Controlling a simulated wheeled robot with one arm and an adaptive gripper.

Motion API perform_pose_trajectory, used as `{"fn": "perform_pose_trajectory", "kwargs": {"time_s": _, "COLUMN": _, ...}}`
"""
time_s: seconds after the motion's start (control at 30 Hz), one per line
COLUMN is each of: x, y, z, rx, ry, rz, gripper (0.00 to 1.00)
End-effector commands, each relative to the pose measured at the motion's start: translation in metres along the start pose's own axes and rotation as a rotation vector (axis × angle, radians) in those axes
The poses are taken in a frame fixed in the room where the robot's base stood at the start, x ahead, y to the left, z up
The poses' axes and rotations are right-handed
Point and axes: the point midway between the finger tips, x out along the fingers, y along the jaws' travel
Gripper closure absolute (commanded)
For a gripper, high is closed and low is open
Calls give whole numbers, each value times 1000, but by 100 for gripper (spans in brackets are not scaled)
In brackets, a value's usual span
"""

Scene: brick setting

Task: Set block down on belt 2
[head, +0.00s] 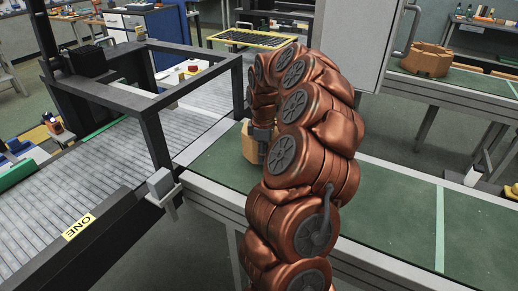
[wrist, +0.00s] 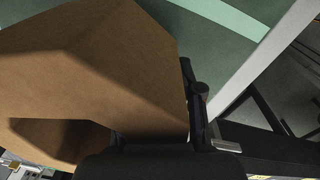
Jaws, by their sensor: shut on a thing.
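My gripper (head: 262,148) is at the end of my copper-coloured arm, mostly behind it in the head view. It is shut on a tan block (head: 248,146), whose left part shows beside the fingers. In the wrist view the block (wrist: 90,75) fills the left and middle, with a dark finger (wrist: 194,92) against its right side. The block is over a green belt (head: 410,222) with grey edges. I cannot tell whether it touches the belt. The belt also shows beyond the block in the wrist view (wrist: 190,28). No number for this belt is readable.
Another green belt at the right holds a tan, many-sided block (head: 426,59). A grey cabinet (head: 350,40) stands behind my arm. The belt's right part is clear.

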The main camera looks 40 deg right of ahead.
Motion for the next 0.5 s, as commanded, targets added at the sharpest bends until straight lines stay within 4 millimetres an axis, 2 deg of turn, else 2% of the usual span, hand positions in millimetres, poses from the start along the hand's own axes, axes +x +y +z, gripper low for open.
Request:
{"fn": "perform_pose_trajectory", "kwargs": {"time_s": 0.23, "x": 2, "y": -1, "z": 2, "rx": 1, "ry": 1, "rz": 4, "gripper": 100}}
{"fn": "perform_pose_trajectory", "kwargs": {"time_s": 0.5, "x": 29, "y": -2, "z": 2, "rx": 1, "ry": 1, "rz": 0, "gripper": 100}}
